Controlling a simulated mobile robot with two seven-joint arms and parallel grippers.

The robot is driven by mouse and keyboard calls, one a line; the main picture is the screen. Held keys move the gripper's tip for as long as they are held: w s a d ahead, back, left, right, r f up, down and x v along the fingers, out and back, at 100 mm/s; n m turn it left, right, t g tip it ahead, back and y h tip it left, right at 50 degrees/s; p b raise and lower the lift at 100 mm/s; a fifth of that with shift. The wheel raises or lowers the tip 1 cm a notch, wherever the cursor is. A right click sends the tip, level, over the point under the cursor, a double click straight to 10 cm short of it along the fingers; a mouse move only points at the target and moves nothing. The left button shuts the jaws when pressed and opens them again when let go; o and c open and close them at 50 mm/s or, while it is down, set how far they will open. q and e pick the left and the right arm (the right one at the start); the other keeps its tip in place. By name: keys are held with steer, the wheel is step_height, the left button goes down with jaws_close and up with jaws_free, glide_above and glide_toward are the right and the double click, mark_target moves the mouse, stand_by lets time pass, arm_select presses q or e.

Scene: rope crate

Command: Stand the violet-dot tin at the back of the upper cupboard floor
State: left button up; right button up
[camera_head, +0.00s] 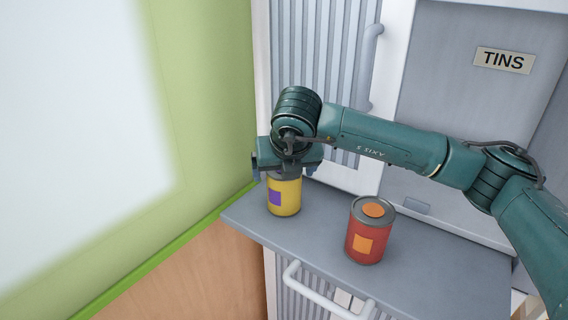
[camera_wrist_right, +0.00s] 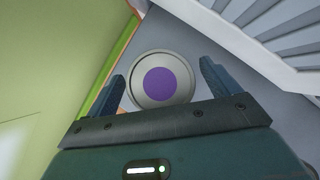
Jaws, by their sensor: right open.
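The violet-dot tin (camera_head: 284,196) is yellow with a violet square on its side. It stands upright at the left end of the grey counter (camera_head: 300,240). My right gripper (camera_head: 287,170) is directly above it, pointing down. In the right wrist view the tin's grey lid with its violet dot (camera_wrist_right: 162,84) lies between the open fingers of the gripper (camera_wrist_right: 162,88), with a gap on each side. The upper cupboard, with a TINS sign (camera_head: 503,60) on its back panel, stands behind the counter at the right. My left gripper is not in view.
A red tin (camera_head: 370,232) with orange marks stands on the counter to the right of the yellow tin. A ribbed cupboard door with a handle (camera_head: 371,68) stands open behind the gripper. A green wall (camera_head: 205,110) is close on the left. A drawer handle (camera_head: 318,292) juts out below the counter.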

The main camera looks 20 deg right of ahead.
steer(key=b+v, duration=0.2)
steer(key=v, duration=0.2)
steer(key=shift+s+f, duration=0.1)
steer(key=shift+s, duration=0.05)
arm_select(q)
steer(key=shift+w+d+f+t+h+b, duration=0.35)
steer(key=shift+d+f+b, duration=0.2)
steer(key=shift+b, duration=0.3)
arm_select(e)
steer(key=v, duration=0.9)
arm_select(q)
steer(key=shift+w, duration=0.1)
